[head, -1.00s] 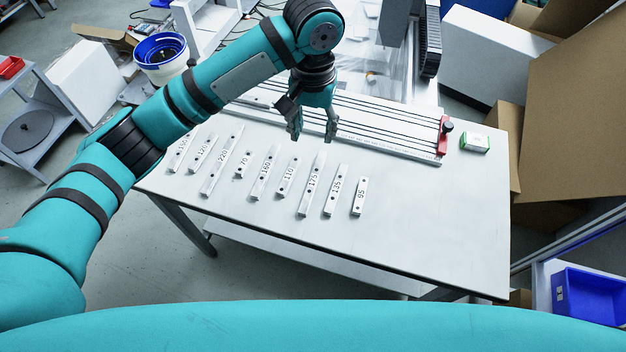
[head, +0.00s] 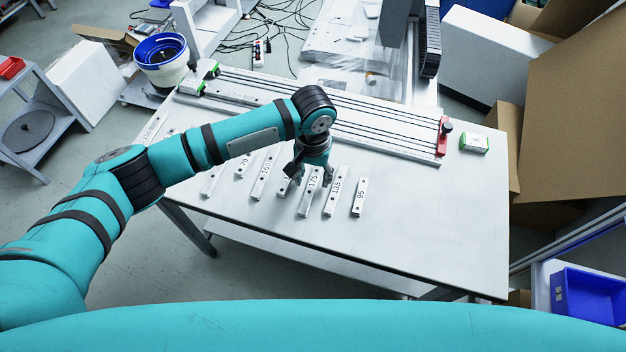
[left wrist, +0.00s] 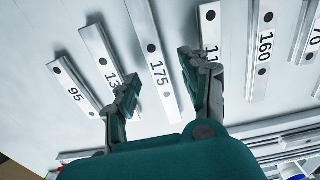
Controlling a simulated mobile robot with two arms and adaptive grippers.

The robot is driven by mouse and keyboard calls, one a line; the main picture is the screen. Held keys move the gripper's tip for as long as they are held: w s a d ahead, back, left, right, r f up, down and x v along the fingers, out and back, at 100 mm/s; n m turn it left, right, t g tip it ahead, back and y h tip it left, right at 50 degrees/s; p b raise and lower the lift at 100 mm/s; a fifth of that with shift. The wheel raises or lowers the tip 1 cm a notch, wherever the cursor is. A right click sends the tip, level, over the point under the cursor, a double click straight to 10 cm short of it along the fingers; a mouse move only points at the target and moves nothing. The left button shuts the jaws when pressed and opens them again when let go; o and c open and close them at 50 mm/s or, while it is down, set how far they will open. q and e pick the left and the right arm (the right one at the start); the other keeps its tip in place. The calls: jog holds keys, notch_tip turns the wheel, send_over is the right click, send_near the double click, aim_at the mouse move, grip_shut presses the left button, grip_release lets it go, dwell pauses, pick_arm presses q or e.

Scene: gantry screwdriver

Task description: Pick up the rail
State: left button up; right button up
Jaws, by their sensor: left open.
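Several flat silver rails with printed numbers lie in a row on the table. My left gripper (head: 313,184) is open, fingers pointing down, low over the rail marked 175 (head: 307,205). In the left wrist view the 175 rail (left wrist: 158,75) runs between the two open fingers (left wrist: 158,70). The left finger partly covers the rail beside it (left wrist: 96,45), whose number starts with 13. The right finger partly covers the rail marked 11 and more (left wrist: 209,15). Whether the fingertips touch the table cannot be told. My right gripper is not in view.
The 95 rail (head: 359,197) lies on the right of the row, the 160 rail (head: 264,175) and 70 rail (head: 242,166) on the left. A long slotted fixture with a red end clamp (head: 442,136) spans the table's back. A small green-white box (head: 474,143) stands right. The table's front right (head: 430,230) is clear.

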pick_arm(q)
jog(key=shift+f, duration=0.75)
grip_shut()
jog(key=shift+r, duration=0.1)
